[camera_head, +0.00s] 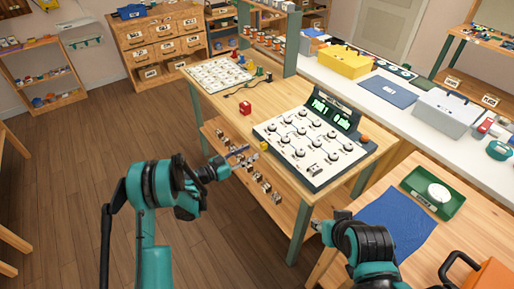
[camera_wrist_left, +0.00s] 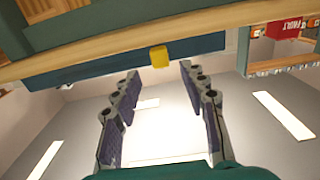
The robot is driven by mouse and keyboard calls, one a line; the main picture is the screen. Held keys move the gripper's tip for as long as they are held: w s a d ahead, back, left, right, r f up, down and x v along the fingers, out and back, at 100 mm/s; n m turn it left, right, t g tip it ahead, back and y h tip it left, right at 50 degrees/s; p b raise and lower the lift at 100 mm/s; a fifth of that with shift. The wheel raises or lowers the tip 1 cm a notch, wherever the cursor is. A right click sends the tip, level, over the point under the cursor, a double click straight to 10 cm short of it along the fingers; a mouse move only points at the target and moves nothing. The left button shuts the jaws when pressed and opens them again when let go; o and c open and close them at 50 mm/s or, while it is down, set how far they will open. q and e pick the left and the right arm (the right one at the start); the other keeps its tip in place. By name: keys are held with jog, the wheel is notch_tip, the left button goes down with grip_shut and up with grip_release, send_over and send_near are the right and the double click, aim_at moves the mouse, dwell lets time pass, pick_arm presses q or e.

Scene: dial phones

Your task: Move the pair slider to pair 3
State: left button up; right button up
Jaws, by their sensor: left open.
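The sloped white console (camera_head: 312,148) with several black dials and a lit green display (camera_head: 331,114) stands on the wooden workbench. A small yellow block (camera_head: 264,146), which looks like the pair slider, sits at the left end of the console's front edge. It also shows in the left wrist view (camera_wrist_left: 158,56), beyond and between the fingertips. My left gripper (camera_head: 238,154) is open and empty, just in front of the bench edge and apart from the yellow block. My right gripper (camera_head: 317,226) is low beside the bench's front right leg; its jaws are too small to read. Any pair numbers are unreadable.
A lower shelf (camera_head: 240,170) with several small parts lies under the bench top. A side table with a blue cloth (camera_head: 398,222) and green tray (camera_head: 433,193) is at right.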

aim_at(261, 147)
pick_arm(q)
jog(key=b+x, duration=0.1)
jog(key=x, duration=0.4)
jog(key=shift+w+d, duration=0.15)
jog(key=shift+d, duration=0.05)
grip_shut()
